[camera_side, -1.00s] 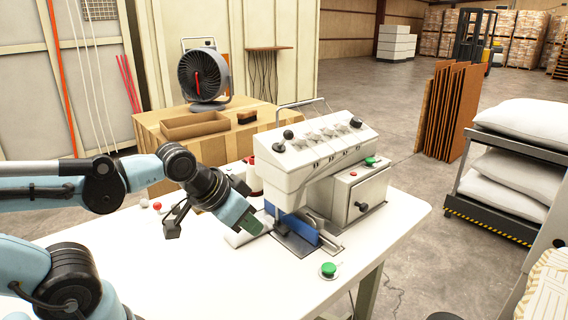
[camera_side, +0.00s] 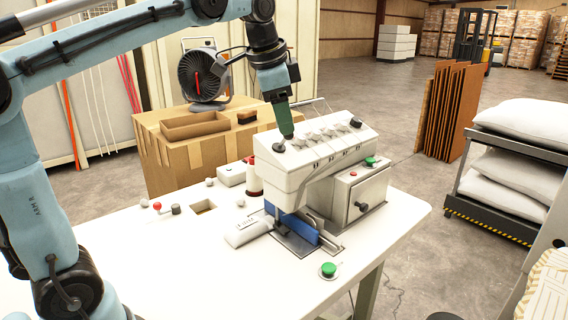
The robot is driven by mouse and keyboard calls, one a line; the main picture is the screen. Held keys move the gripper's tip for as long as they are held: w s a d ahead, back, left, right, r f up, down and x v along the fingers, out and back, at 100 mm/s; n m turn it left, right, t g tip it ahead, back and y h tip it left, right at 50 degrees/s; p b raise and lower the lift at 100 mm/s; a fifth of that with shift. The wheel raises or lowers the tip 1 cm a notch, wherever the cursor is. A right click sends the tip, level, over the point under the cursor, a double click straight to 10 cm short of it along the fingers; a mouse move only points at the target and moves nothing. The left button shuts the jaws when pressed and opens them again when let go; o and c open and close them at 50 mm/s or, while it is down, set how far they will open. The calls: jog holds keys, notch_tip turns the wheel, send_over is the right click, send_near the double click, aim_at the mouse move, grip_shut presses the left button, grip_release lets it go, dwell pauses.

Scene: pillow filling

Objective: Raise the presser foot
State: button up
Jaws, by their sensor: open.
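The white sewing machine (camera_side: 310,158) stands on the white table. Its top carries dark knobs and a row of several small pale pieces. The presser foot is too small to make out in the low work area by the blue part (camera_side: 297,226). A red-knobbed lever (camera_side: 157,206) and a dark knob stand on the table at the left. My gripper (camera_side: 288,134) points down at the left end of the machine's top, close to a dark knob (camera_side: 279,147). It is open; the gap between its fingers is hard to see, and I cannot tell whether it touches the machine.
A green button (camera_side: 328,269) sits at the table's front, and another green button (camera_side: 370,161) is on the machine's side box. A cardboard box with a fan (camera_side: 203,75) is behind. The table's left front is clear.

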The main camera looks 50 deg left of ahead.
aim_at(288, 136)
jog(key=shift+w+a+r+m+g, duration=1)
jog(key=shift+w+a+r+m, duration=0.8)
jog(key=shift+r+m, duration=0.5)
jog(key=shift+w+a+f, duration=0.2)
jog(key=shift+w+f, duration=0.15)
jog(key=shift+f, duration=1.6)
jog(key=shift+w+a+f, duration=0.2)
jog(key=shift+w+f, duration=0.15)
jog(key=shift+f, duration=1.6)
jog(key=shift+w+a+f, duration=0.2)
jog(key=shift+w+f, duration=0.15)
jog(key=shift+f, duration=1.6)
grip_shut()
